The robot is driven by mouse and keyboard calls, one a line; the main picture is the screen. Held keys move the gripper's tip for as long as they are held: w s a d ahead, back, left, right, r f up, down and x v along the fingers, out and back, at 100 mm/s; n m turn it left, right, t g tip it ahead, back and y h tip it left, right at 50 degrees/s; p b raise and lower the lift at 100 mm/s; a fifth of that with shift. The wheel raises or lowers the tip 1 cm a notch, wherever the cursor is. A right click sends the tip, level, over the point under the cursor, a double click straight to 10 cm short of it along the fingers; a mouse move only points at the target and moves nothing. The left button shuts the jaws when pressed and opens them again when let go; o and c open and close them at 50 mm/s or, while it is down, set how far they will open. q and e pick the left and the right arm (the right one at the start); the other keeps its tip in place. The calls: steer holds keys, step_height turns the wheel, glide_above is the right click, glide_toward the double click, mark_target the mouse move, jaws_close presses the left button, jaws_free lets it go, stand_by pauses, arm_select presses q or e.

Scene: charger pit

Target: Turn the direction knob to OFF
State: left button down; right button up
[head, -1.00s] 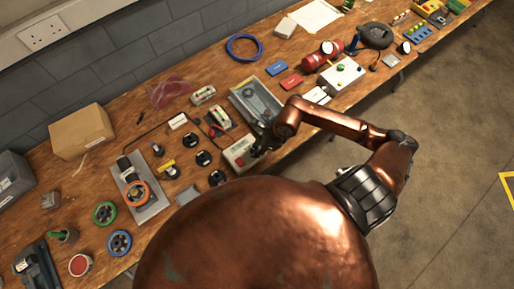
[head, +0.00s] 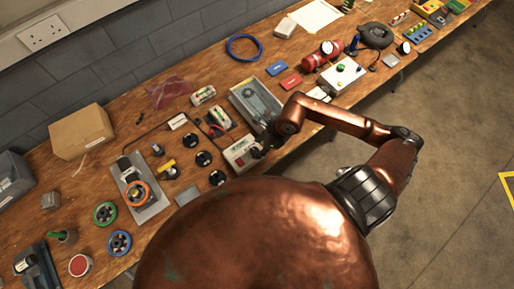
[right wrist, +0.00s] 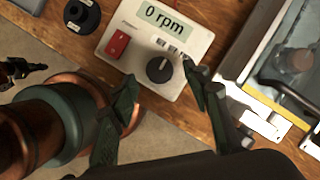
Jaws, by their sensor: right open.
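The controller box (right wrist: 155,42) is pale, with a display reading "0 rpm", a red rocker switch (right wrist: 117,44) and a round black knob (right wrist: 159,70). Small labels stand above the knob, too small to read. In the head view the box (head: 240,153) lies near the table's front edge. My right gripper (right wrist: 160,74) is open, its dark fingers on either side of the knob in the right wrist view. I cannot tell whether they touch it. In the head view the gripper (head: 261,148) is small and dark at the box's right end. My left gripper is not in view.
A grey tray (head: 236,98) lies just behind the box. Black round parts (head: 204,158) lie to its left. A motor on a metal plate (head: 155,208) stands further left. Floor lies open past the table's front edge.

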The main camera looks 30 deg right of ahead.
steer(key=v, duration=1)
